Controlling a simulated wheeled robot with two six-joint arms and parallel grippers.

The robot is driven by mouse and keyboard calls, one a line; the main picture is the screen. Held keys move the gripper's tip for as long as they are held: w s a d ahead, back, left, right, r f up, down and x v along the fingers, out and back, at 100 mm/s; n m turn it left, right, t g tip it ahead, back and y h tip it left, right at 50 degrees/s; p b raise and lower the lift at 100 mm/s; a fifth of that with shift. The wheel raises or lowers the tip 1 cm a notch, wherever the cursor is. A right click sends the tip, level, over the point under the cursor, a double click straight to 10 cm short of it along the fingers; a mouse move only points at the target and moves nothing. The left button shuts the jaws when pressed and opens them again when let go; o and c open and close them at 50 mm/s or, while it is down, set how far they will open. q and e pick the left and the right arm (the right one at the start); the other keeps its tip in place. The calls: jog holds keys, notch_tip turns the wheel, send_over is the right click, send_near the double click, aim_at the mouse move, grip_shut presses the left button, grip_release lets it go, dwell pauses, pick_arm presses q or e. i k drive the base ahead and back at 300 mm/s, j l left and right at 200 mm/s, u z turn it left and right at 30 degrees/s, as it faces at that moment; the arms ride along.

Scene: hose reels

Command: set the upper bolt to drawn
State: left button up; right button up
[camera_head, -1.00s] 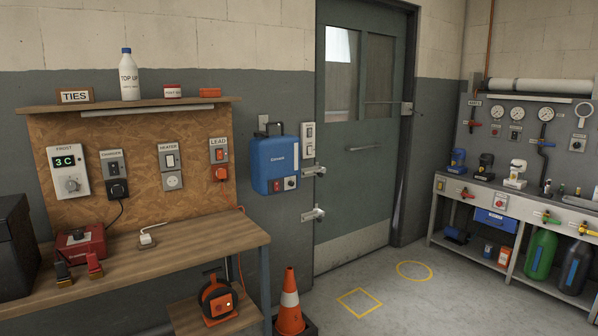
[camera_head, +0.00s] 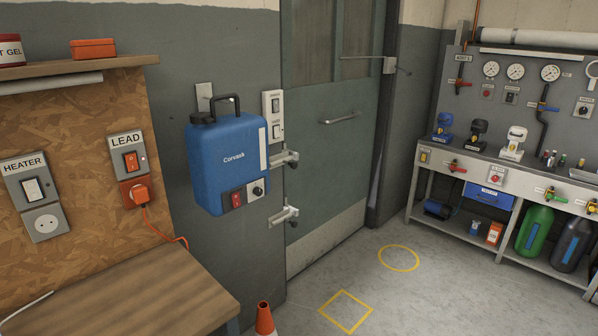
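The upper bolt (camera_head: 284,159) is a small metal bolt with a dark knob, at the left edge of the grey-green door (camera_head: 325,170), level with the lower half of the blue box. A second, lower bolt (camera_head: 284,215) of the same kind sits below it. I cannot tell from here whether either bolt is drawn or shot. Neither of my grippers shows in the head view.
A blue Corvask box (camera_head: 228,155) with a black handle hangs on the wall just left of the bolts. A wooden bench (camera_head: 150,290) and an orange cone (camera_head: 264,318) stand at the lower left. The floor before the door, with a yellow circle (camera_head: 399,258) and square (camera_head: 346,311), is clear.

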aim_at(293, 166)
jog(key=i+l+u, duration=0.1)
jog(key=i+l, duration=0.2)
jog(key=i+l+u, duration=0.15)
jog(key=i+l, duration=0.15)
jog(key=l, duration=0.25)
jog(key=i+l+u, duration=0.1)
jog(key=i+l, duration=0.2)
jog(key=l, duration=0.15)
jog(key=i+l+u, duration=0.15)
jog(key=l, duration=0.35)
jog(key=i+l+u, duration=0.1)
jog(key=i+l, duration=0.25)
jog(key=l, duration=0.2)
jog(key=i+l+u, duration=0.15)
jog(key=l, duration=0.35)
jog(key=i+l+u, duration=0.1)
jog(key=i+l, duration=0.2)
jog(key=l, duration=0.3)
jog(key=i+l+u, duration=0.1)
jog(key=l, duration=0.45)
jog(key=i, duration=0.05)
